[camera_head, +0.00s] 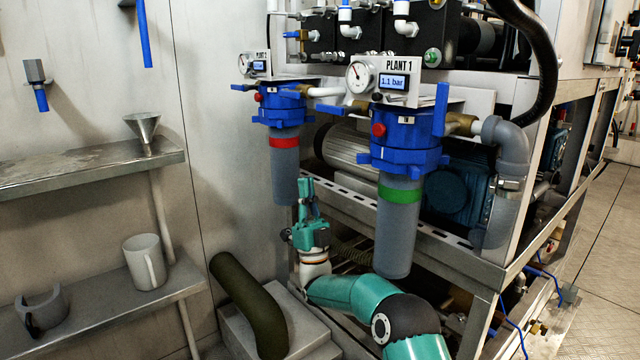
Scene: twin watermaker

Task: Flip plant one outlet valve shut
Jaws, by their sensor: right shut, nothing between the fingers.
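The plant 1 filter unit (405,150) has a blue head, a grey bowl with a green band, a round gauge and a display reading 1.1 bar. On its right side a blue lever (440,110) stands upright by a brass valve (463,124) that joins a grey elbow pipe. On its left side another blue lever (337,110) lies about level. I cannot tell from labels which one is the outlet. My right gripper (306,188) is shut and empty, pointing up, left of and below the plant 1 head, near the neighbouring unit's bowl. My left gripper is not in view.
A second filter unit (281,150) with a red band stands to the left. A metal frame (440,262) and a blue pump (459,185) lie behind plant 1. A dark green hose (250,300) rises at lower left. Shelves with a funnel (143,130) and mug (146,262) are left.

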